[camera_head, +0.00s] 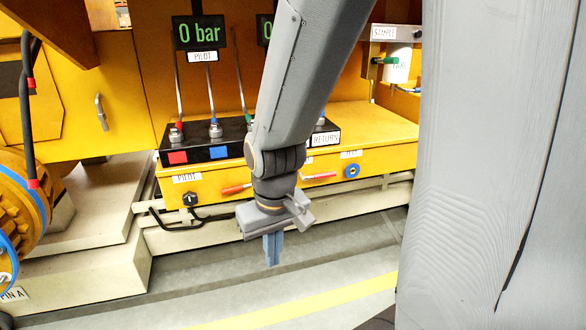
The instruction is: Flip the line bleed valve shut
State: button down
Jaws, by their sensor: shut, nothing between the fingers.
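Two lever handles show on the front of the yellow manifold box: an orange-red one (236,188), left of my wrist, and a red one (319,176), right of it. Both lie roughly level. No label naming the bleed valve can be read, so I cannot tell which lever it is. My gripper (272,251) points down, shut and empty, in front of and below the box, apart from both levers. My arm hides the middle of the box.
A black block (213,142) with hose couplings sits on the box. A black knob (190,199) and a blue round fitting (351,171) are on its front. A green-handled valve (387,61) is at upper right. The floor (220,300) below is clear.

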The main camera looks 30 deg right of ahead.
aim_at(330, 174)
jog(key=z, duration=0.55)
jog(key=k, duration=0.65)
jog(key=z, duration=0.95)
jog(key=i, duration=0.95)
jog(key=u, duration=0.6)
jog(key=i, duration=0.6)
jog(key=u, duration=0.55)
